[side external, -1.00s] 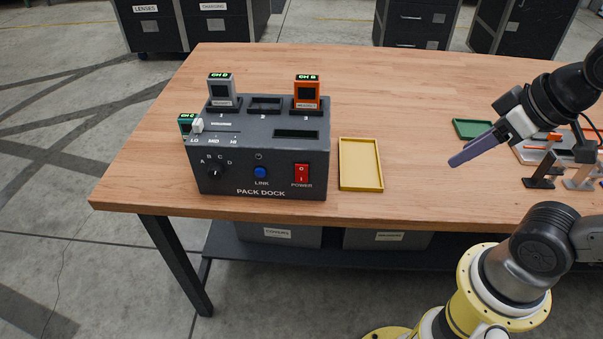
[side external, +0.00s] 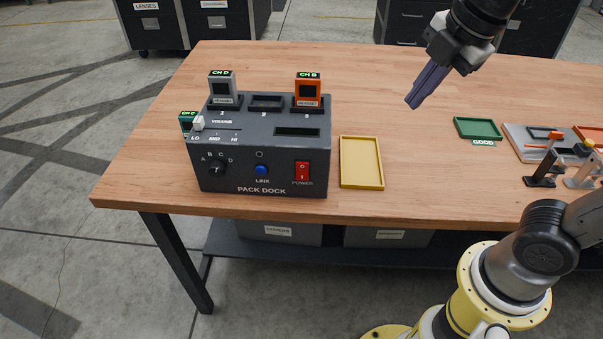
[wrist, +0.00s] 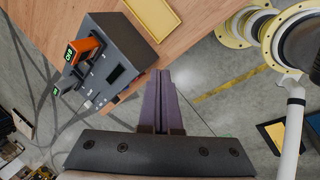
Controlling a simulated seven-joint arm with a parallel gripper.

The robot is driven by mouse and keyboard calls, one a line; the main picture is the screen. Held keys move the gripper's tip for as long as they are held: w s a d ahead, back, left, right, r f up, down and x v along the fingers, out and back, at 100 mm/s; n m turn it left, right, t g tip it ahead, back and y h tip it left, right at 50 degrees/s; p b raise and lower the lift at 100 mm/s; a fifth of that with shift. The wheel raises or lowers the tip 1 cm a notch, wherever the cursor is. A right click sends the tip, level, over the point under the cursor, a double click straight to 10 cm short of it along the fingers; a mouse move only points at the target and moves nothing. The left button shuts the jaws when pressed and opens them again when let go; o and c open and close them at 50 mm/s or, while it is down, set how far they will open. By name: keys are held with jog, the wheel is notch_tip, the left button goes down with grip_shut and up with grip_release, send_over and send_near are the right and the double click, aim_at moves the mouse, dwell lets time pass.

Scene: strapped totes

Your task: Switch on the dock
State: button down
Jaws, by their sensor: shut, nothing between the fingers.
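The pack dock (side external: 240,182) is a dark grey box at the left of the table. It also shows in the wrist view (wrist: 128,45), at the upper left. On its front are a red POWER rocker switch (side external: 302,172), a blue LINK button (side external: 261,171) and a black A–D knob (side external: 216,169). Its display (side external: 297,132) is dark. A grey pack (side external: 221,87) and an orange pack (side external: 308,90) stand in slots on top; the middle slot is empty. My gripper (side external: 413,102) is shut and empty, in the air right of the dock and apart from it.
A yellow tray (side external: 361,184) lies just right of the dock. A green tray (side external: 477,128) labelled GOOD and a board with small tools (side external: 550,150) are at the right. The table's middle is clear.

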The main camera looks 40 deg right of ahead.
aim_at(301, 179)
jog(key=w+a+f+n+g, duration=0.1)
jog(key=w+a+f+n, duration=0.2)
jog(key=a, duration=0.2)
jog(key=w+a+f+n+g, duration=0.1)
jog(key=w+a+f+n, duration=0.2)
jog(key=a, duration=0.3)
jog(key=w+a+f+n+g+h, duration=0.1)
jog(key=w+a+f+n, duration=0.1)
jog(key=a, duration=0.3)
jog(key=shift+w+a+f+n, duration=0.4)
jog(key=shift+w+n, duration=0.1)
jog(key=shift+n, duration=0.4)
jog(key=shift+d, duration=0.1)
jog(key=w+d+f, duration=0.1)
jog(key=f, duration=0.2)
jog(key=w+d+f, duration=0.1)
jog(key=f, duration=0.3)
jog(key=d+f, duration=0.1)
jog(key=f, duration=0.2)
jog(key=shift+w+f, duration=0.2)
jog(key=shift+w, duration=0.2)
jog(key=shift+w+d, duration=0.35)
jog(key=shift+w, duration=0.1)
